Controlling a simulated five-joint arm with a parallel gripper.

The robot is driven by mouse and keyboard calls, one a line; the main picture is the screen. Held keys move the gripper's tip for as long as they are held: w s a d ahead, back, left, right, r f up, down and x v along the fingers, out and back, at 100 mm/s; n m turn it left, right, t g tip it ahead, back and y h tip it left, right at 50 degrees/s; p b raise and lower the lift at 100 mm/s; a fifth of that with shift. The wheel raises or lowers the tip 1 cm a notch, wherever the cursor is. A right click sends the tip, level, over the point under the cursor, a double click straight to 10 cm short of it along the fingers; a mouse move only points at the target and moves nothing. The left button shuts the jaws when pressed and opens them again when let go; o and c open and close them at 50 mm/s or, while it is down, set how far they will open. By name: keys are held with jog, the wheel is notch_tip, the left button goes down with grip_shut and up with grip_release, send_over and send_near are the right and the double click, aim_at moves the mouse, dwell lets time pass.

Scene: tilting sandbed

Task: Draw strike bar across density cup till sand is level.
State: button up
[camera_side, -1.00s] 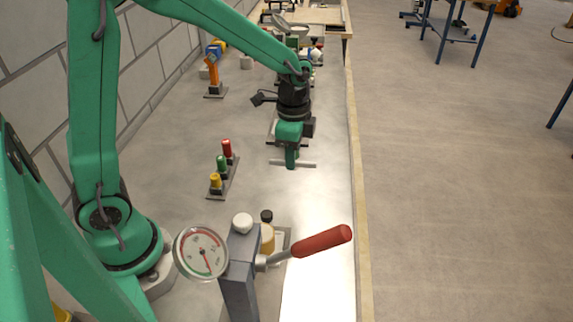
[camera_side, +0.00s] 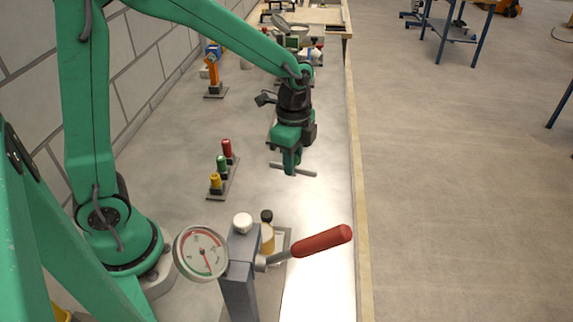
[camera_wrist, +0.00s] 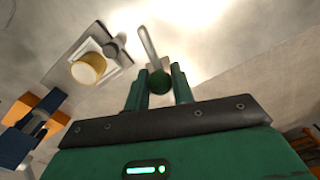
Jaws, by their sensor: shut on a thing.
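My gripper (camera_side: 291,160) is shut on the strike bar (camera_side: 303,171), a thin pale bar held above the bench. In the wrist view the bar (camera_wrist: 147,45) slants up from a round green grip (camera_wrist: 158,83) between the fingers. A tan cylinder, which looks like the density cup (camera_wrist: 88,69), sits on a pale square plate to the left of the bar, apart from it. In the side view this cup (camera_side: 267,239) is nearer the camera than my gripper, partly hidden behind the lever stand. The sand surface cannot be made out.
A grey lever stand (camera_side: 240,275) with a red handle (camera_side: 321,241) and a dial gauge (camera_side: 201,253) stands in front. Red, green and yellow pegs (camera_side: 222,164) stand left of my gripper. An orange and blue stand (camera_side: 213,70) is farther back. The bench's right side is clear.

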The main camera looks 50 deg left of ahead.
jog(key=shift+s+d+r+m, duration=0.3)
jog(key=shift+s+d+m, duration=1.05)
jog(key=shift+s+m, duration=0.95)
jog(key=shift+s+d+r+m, duration=0.25)
jog(key=shift+s+d+m, duration=1.25)
jog(key=shift+m, duration=1.4)
jog(key=shift+s+d+r+m, duration=0.3)
jog(key=shift+s+d+m, duration=0.95)
jog(key=shift+s+m, duration=1.1)
jog(key=shift+w+f+m, duration=0.1)
jog(key=shift+w+m, duration=0.15)
jog(key=shift+w, duration=0.05)
jog(key=shift+f, duration=2.85)
jog(key=shift+s+a, duration=1.7)
jog(key=shift+a, duration=0.05)
jog(key=shift+w+d, duration=1.45)
jog(key=shift+w, duration=0.05)
